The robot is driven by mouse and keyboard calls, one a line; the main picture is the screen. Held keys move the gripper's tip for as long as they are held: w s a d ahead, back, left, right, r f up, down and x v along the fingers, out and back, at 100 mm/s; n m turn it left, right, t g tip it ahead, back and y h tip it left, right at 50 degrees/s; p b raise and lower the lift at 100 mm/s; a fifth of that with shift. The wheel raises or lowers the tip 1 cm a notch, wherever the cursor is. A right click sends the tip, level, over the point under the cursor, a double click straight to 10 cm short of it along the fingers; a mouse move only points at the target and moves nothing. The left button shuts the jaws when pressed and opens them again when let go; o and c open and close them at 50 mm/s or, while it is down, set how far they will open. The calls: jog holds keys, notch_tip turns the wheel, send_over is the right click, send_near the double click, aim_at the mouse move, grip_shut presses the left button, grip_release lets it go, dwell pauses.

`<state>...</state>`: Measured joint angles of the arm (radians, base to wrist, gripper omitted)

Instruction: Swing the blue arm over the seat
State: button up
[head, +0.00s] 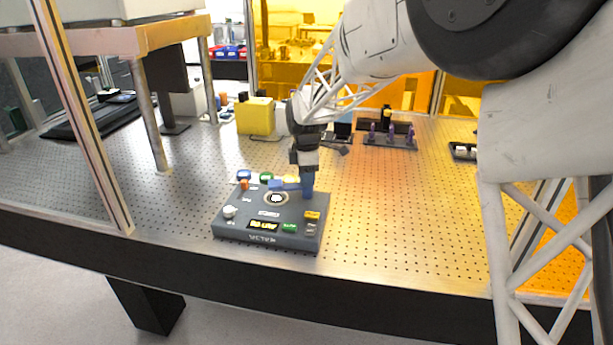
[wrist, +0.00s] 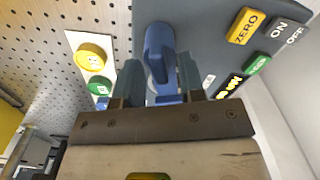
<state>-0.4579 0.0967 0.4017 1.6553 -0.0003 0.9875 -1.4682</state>
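The dark grey instrument block (head: 228,222) stands on the perforated table. On its top is a round seat (head: 275,198), pale in the middle with a darker ring. A blue arm (head: 285,184) lies along the block's far side, behind the seat, beside an upright blue part (head: 308,186). My gripper (head: 306,172) points down at this blue part. In the wrist view, my gripper's two fingers (wrist: 160,85) stand on either side of blue parts of the arm (wrist: 160,55). Whether they press on it is not clear. The seat is not clearly seen in the wrist view.
The block carries a yellow ZERO button (wrist: 246,25), a green button (wrist: 257,64), a lit display (head: 263,225) and a white knob (head: 229,212). A yellow box (head: 255,116) and a rack with purple pieces (head: 390,140) stand behind. The table right of the block is clear.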

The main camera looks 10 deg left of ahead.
dwell(0.3)
jog(key=shift+r, duration=3.9)
jog(key=shift+d, duration=0.2)
jog(key=s+d+r+m+t, duration=0.1)
jog(key=s+d+r+m, duration=0.3)
jog(key=s+d, duration=0.6)
jog(key=s+d+r+m, duration=0.2)
jog(key=s+d+m, duration=0.5)
jog(key=d, duration=0.5)
jog(key=s+d+f+m, duration=0.1)
jog(key=s+d+m, duration=0.2)
jog(key=s, duration=0.5)
jog(key=s+d+f+m+t, duration=0.1)
jog(key=s+d+m, duration=0.3)
jog(key=s, duration=0.4)
jog(key=s+d+f+m, duration=0.3)
jog(key=s+d+m, duration=0.1)
jog(key=s, duration=0.4)
jog(key=shift+d+f+t, duration=0.15)
jog(key=shift+d+t, duration=0.15)
jog(key=shift+d, duration=0.55)
